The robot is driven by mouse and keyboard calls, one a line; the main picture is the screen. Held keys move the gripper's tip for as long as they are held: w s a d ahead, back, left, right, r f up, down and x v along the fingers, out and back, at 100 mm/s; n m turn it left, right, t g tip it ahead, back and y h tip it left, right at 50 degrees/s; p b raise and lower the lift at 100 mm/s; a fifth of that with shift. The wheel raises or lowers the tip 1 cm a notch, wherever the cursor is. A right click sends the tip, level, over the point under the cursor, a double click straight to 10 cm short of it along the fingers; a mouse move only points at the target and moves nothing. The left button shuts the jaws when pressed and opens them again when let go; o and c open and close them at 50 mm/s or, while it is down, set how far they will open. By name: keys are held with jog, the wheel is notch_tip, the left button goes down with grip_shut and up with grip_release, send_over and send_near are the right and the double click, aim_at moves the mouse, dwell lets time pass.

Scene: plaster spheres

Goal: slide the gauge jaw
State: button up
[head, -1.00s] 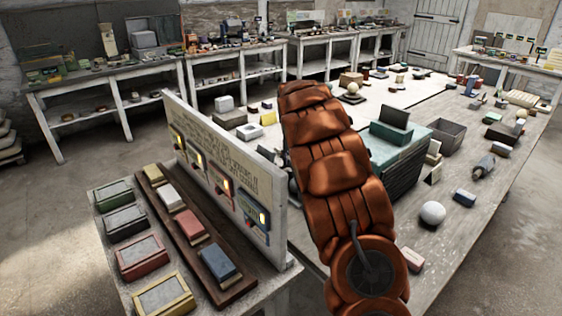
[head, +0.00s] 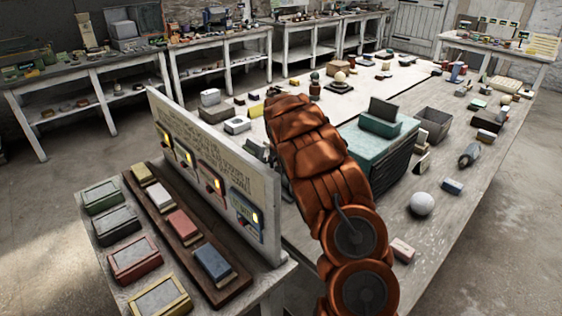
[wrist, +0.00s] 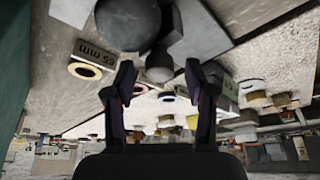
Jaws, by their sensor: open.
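My gripper (wrist: 160,80) is open in the wrist view, its two dark fingers apart with no object clearly held between them. In that view, which looks upside down, a large grey sphere (wrist: 128,22) and a smaller dark ball (wrist: 159,68) lie beyond the fingers. A block labelled "65 mm" (wrist: 90,52) with a yellow ring (wrist: 85,71) is left of the left finger. Another labelled block (wrist: 230,88) is beside the right finger. I cannot tell which part is the gauge jaw. In the head view my orange arm hides the gripper.
In the head view, a teal cabinet (head: 383,150) stands right of my arm on the long table (head: 450,205). An upright lettered panel (head: 262,185) with lit lamps stands left of my arm.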

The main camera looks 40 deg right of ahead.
jog(key=shift+f, duration=0.15)
jog(key=shift+c, duration=0.3)
grip_shut()
dwell(0.3)
